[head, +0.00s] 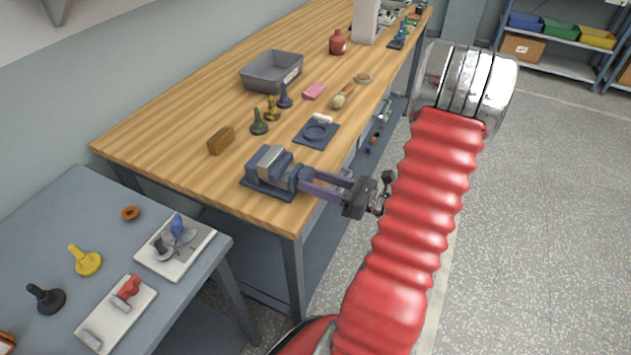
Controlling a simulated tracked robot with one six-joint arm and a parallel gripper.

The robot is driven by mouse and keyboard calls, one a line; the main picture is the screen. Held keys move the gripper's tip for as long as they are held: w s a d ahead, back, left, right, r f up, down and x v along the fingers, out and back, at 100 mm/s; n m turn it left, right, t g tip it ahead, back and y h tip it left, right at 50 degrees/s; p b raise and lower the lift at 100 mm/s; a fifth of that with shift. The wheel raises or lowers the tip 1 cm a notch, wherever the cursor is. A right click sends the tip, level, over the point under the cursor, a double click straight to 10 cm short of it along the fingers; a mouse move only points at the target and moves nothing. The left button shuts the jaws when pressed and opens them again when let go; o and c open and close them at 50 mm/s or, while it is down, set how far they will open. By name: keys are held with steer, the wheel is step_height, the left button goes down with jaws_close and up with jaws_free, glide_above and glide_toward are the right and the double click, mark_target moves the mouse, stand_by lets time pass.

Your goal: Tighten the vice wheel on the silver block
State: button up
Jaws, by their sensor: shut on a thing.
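The blue-grey vice (258,182) sits at the front edge of the wooden bench. The silver block (271,160) is seated between its jaws. The vice wheel (297,177) is on the right end of the vice, partly hidden by my fingers. My gripper (304,181) reaches in from the right with its two purple fingers, shut on the vice wheel. The exact contact of the fingertips is too small to see clearly.
The wooden bench (185,150) also holds a brown block (221,140), several bobbin-like pieces, a dark square plate (317,134), a brush (342,97) and a grey tray (270,75). A grey table (60,220) with stamps and pads stands at the left. The floor at the right is clear.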

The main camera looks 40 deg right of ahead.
steer(key=shift+m, duration=1.6)
steer(key=o, duration=1.1)
steer(key=shift+c, duration=0.2)
steer(key=shift+s, duration=0.1)
steer(key=v, duration=1.3)
steer(key=shift+s, duration=0.35)
